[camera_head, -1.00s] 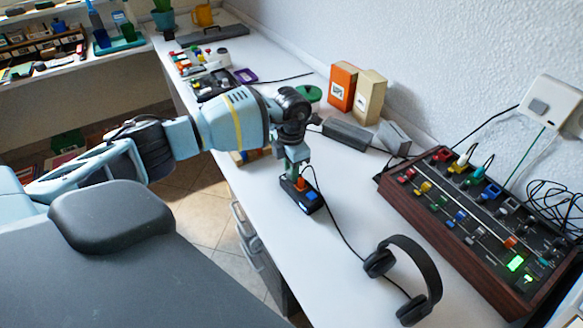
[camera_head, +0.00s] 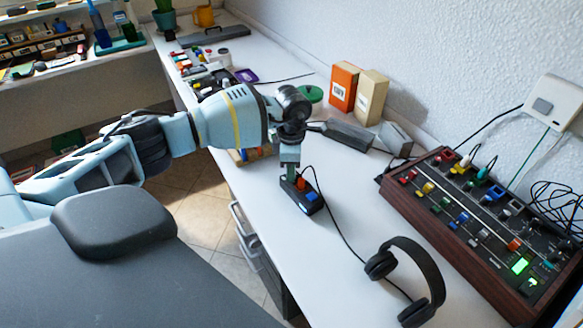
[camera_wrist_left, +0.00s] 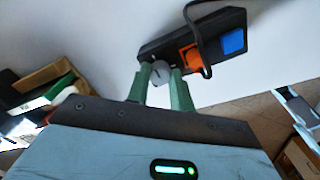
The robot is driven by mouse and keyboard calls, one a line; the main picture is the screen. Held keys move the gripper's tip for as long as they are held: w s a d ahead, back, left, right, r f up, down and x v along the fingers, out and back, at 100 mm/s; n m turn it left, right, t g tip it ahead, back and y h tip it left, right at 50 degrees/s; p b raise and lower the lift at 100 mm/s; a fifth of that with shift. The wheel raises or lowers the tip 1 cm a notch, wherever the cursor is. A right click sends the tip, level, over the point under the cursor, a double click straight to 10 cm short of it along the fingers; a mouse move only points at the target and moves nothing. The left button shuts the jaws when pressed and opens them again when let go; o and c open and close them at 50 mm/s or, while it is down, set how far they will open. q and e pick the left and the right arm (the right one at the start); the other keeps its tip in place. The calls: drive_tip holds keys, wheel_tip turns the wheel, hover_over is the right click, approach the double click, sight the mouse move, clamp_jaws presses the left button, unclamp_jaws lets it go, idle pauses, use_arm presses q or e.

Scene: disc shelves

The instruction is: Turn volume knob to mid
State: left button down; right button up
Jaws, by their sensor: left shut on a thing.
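A small black control box (camera_head: 312,207) with an orange button and a blue button lies on the white desk. It also shows in the left wrist view (camera_wrist_left: 219,32), where the grey volume knob (camera_wrist_left: 161,73) is at its near end. My left gripper (camera_head: 289,174) points down over that end of the box. In the left wrist view its green fingers (camera_wrist_left: 164,82) are on both sides of the knob, shut on it. The knob is hidden behind the fingers in the head view. My right gripper is not in view.
Black headphones (camera_head: 432,278) lie nearer on the desk, with a cable from the box. A wooden-sided mixer (camera_head: 465,240) stands at the right. Orange (camera_head: 343,87) and beige (camera_head: 370,97) boxes stand by the wall. Desk surface between box and mixer is clear.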

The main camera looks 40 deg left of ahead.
use_arm(q)
drive_tip(key=c, duration=1.2)
unclamp_jaws()
drive_tip(key=shift+r, duration=3.95)
